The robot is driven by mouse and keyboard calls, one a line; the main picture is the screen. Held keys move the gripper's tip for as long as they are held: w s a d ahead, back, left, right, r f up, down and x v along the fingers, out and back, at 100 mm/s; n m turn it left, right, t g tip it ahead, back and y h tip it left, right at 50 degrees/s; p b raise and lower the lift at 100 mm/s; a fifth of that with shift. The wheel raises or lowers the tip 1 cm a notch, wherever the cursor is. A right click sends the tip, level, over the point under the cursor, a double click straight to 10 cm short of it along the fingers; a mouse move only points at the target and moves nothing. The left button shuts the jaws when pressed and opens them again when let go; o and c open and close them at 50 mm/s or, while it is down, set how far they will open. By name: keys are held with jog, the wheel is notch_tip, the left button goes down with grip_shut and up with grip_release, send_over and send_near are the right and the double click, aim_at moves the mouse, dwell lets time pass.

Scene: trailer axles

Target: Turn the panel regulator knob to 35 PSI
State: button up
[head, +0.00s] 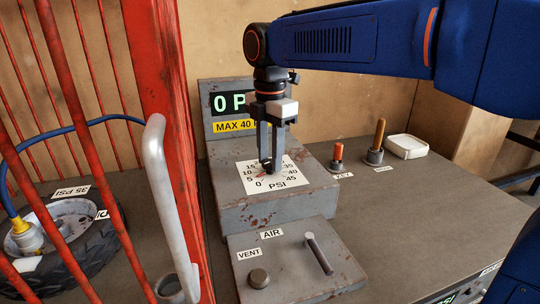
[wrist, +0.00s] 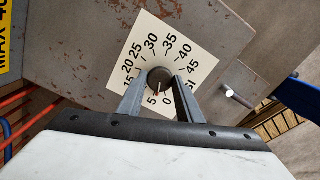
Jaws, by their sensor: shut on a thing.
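The regulator knob (wrist: 160,79) is a dark round knob at the middle of a white dial plate (head: 246,179) marked 0 to 45 PSI. The plate also shows in the wrist view (wrist: 199,64). My gripper (head: 267,165) points down from above and is shut on the knob, one finger on each side in the wrist view (wrist: 160,88). A small pointer mark on the knob seems to face the 0 to 5 side. The display (head: 222,103) reads 0 with part of the unit hidden behind my gripper. A yellow label (head: 230,126) below it says MAX 40.
In front is a lower box with an AIR lever (head: 319,254) and a VENT knob (head: 259,278). A red KEY piece (head: 338,152), a wooden-handled tool (head: 378,140) and a white dish (head: 406,146) stand right. The red cage (head: 165,100) and a tyre (head: 85,245) are left.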

jog(key=m, duration=2.3)
jog(key=shift+m, duration=0.3)
jog(key=m, duration=0.9)
jog(key=shift+m, duration=2.2)
